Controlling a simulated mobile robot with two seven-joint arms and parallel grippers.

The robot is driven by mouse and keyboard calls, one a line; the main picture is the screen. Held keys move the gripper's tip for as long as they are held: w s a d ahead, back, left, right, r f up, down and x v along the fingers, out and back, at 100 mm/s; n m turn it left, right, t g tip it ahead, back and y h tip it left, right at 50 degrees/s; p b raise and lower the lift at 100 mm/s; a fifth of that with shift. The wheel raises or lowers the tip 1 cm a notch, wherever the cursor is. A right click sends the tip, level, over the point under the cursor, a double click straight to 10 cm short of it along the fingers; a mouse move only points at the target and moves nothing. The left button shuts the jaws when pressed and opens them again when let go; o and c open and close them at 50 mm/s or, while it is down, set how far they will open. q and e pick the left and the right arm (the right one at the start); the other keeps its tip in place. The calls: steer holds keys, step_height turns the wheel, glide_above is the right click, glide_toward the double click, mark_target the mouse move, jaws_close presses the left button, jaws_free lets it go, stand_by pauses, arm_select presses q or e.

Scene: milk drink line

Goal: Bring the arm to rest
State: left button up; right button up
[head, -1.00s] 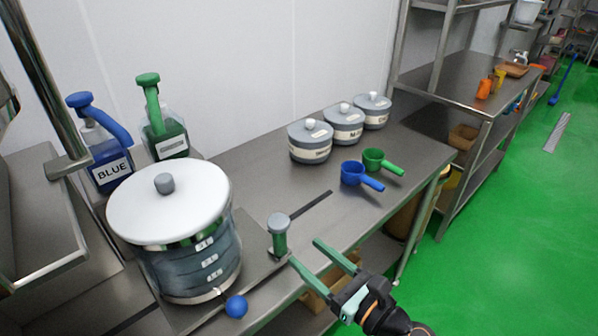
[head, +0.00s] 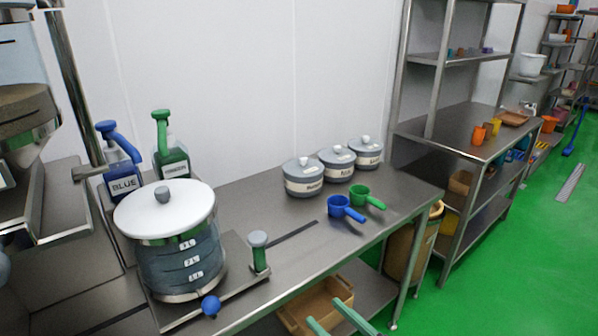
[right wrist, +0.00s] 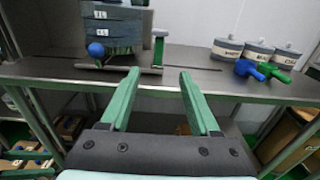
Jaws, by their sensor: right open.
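My right gripper (head: 335,325) shows at the bottom edge of the head view, in front of the steel table (head: 300,262). In the right wrist view its two green fingers (right wrist: 156,95) are apart with nothing between them. They point at the front edge of the table and touch nothing that I can see. The rest of the right arm is out of the head view. My left gripper is not in view.
A lidded container with a blue knob (head: 211,305) and a green post (head: 259,252) stand near the table's front. Blue (head: 347,210) and green (head: 367,196) scoops lie before lidded pots (head: 303,177). Blue and green pump bottles (head: 171,155) stand behind. A brown box (head: 315,301) sits below.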

arm_select(q)
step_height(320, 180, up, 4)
steer(key=p, duration=0.3)
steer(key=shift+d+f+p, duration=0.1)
steer(key=shift+p, duration=0.2)
arm_select(e)
steer(key=s+d+f+n+g+h, duration=0.1)
steer(key=s+d+f+n+h, duration=0.2)
steer(key=n, duration=0.7)
steer(key=s+d+f+n+g+h, duration=0.2)
steer(key=s+d+f+n, duration=0.2)
steer(key=s+f+n, duration=0.3)
steer(key=s+d+f+n+g+h, duration=0.1)
steer(key=s+d+f+n+h, duration=0.2)
steer(key=f+n, duration=0.9)
steer(key=s+d+n, duration=0.1)
steer(key=s, duration=0.1)
steer(key=shift+s+d+f+g+h, duration=0.2)
steer(key=shift+s+g+h, duration=0.1)
steer(key=shift+s+g, duration=0.1)
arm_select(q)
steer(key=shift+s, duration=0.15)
arm_select(e)
steer(key=shift+r, duration=0.1)
